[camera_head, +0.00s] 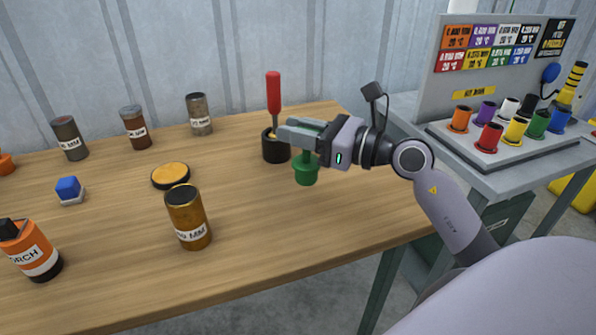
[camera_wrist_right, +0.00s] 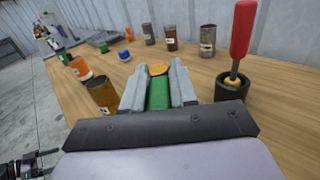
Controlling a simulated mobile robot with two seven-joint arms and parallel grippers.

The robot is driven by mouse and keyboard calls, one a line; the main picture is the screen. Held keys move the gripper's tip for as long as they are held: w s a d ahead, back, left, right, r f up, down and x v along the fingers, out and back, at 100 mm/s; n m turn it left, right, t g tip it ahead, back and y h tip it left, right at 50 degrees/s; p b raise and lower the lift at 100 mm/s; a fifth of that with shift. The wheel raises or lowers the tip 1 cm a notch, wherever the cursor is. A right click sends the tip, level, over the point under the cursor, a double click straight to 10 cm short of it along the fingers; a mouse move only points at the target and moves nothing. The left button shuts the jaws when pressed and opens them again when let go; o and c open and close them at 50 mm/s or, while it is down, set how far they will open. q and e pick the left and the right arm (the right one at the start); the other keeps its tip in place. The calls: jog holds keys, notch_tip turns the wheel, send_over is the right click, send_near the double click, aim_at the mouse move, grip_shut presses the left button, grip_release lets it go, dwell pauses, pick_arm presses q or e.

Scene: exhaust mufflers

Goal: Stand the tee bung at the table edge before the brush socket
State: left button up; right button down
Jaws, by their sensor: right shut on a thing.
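The green tee bung (camera_head: 306,172) is in my right gripper (camera_head: 290,136), its round wide end down. It is at or just above the table top; I cannot tell whether it touches. In the right wrist view the green bung (camera_wrist_right: 159,92) lies between the two grey fingers. The black brush socket (camera_head: 275,147) stands just left of and behind the bung, holding a brush with a red handle (camera_head: 273,92). The socket (camera_wrist_right: 231,88) is right of the fingers in the right wrist view. The fingers hide the bung's upper part.
A brown-gold can (camera_head: 188,220), a yellow-topped disc (camera_head: 171,176), a blue block (camera_head: 69,188) and an orange torch can (camera_head: 33,250) stand to the left. Several small cans line the back. The wooden table (camera_head: 270,235) is clear at the front. A rack (camera_head: 510,145) of coloured bungs stands right.

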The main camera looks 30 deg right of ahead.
aim_at(297, 163)
notch_tip(297, 163, down, 2)
jog(key=shift+f, duration=0.65)
notch_tip(297, 163, down, 4)
jog(key=shift+r+b, duration=0.15)
jog(key=shift+b, duration=0.65)
jog(key=shift+f, duration=0.2)
jog(key=shift+f, duration=0.1)
jog(key=c, duration=0.9)
grip_release()
